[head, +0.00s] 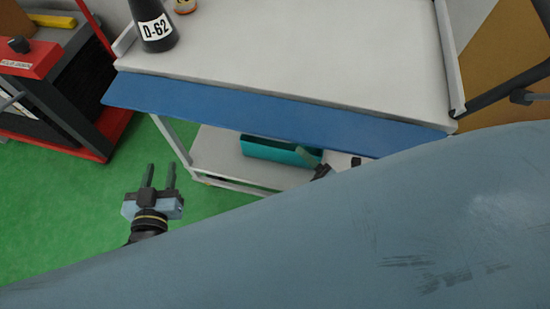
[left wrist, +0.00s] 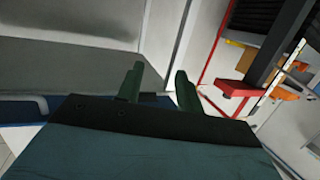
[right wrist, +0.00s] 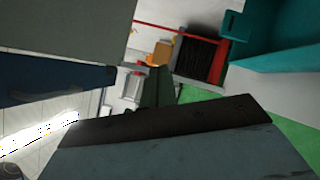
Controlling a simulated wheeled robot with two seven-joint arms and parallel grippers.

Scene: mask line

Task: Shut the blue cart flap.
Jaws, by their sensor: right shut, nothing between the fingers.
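The blue cart flap (head: 260,112) is a long strip along the near edge of the cart's white top (head: 300,50). Its exact tilt is hard to tell. My left gripper (head: 160,168) is open and empty, left of the cart and below the flap's left end in the picture. Its two fingers stand apart in the left wrist view (left wrist: 158,85). My right gripper (head: 304,153) is shut and empty, just below the flap's near edge in the picture, partly hidden by my arm. In the right wrist view its fingers (right wrist: 158,85) are together, with the flap (right wrist: 50,82) to their left.
A teal box (head: 270,150) sits on the cart's lower shelf (head: 215,150). A dark cone marked D-62 (head: 155,28) stands on the top's left corner. A red and black unit (head: 70,95) stands at left. Green floor (head: 50,210) is clear around my left gripper.

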